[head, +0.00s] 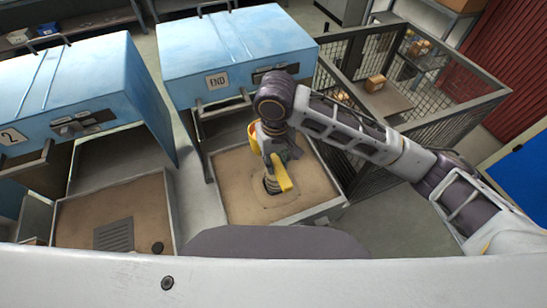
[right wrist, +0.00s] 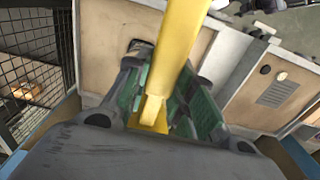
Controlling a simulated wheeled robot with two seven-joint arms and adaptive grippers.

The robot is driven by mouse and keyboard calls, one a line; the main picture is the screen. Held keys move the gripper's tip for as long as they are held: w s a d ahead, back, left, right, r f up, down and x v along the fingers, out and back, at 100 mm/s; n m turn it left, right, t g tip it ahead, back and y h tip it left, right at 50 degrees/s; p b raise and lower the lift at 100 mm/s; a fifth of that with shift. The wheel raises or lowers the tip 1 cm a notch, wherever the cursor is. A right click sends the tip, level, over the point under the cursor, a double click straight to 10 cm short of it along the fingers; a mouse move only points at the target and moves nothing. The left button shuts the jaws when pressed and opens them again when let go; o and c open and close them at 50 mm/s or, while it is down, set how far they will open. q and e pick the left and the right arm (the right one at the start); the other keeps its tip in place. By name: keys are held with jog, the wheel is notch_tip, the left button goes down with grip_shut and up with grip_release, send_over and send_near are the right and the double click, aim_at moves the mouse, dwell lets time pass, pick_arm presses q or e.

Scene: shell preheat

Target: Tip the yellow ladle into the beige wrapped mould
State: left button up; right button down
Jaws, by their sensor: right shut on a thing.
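My right gripper (head: 284,156) is shut on the yellow ladle (head: 283,176) above the sand tray under the END box. In the right wrist view the ladle (right wrist: 180,50) runs as a long yellow bar between the green-padded fingers (right wrist: 160,105). Another yellow part shows left of my wrist in the head view; I cannot tell if it is the ladle's bowl. A beige piece with a dark opening, likely the wrapped mould (head: 271,186), sits in the sand just below the gripper, partly hidden. I cannot tell whether the ladle touches it. My left gripper is not in view.
The blue END box (head: 235,50) stands right behind the tray (head: 318,210). A second blue box (head: 70,95) and a sand tray with a dark grate (head: 115,235) lie left. A mesh cage (head: 450,100) stands right. Bare sand surrounds the mould.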

jog(key=shift+f, duration=0.35)
dwell(0.3)
jog(key=shift+f, duration=1.85)
jog(key=shift+a+g+y, duration=0.1)
jog(key=shift+g+y, duration=0.3)
jog(key=shift+y, duration=0.5)
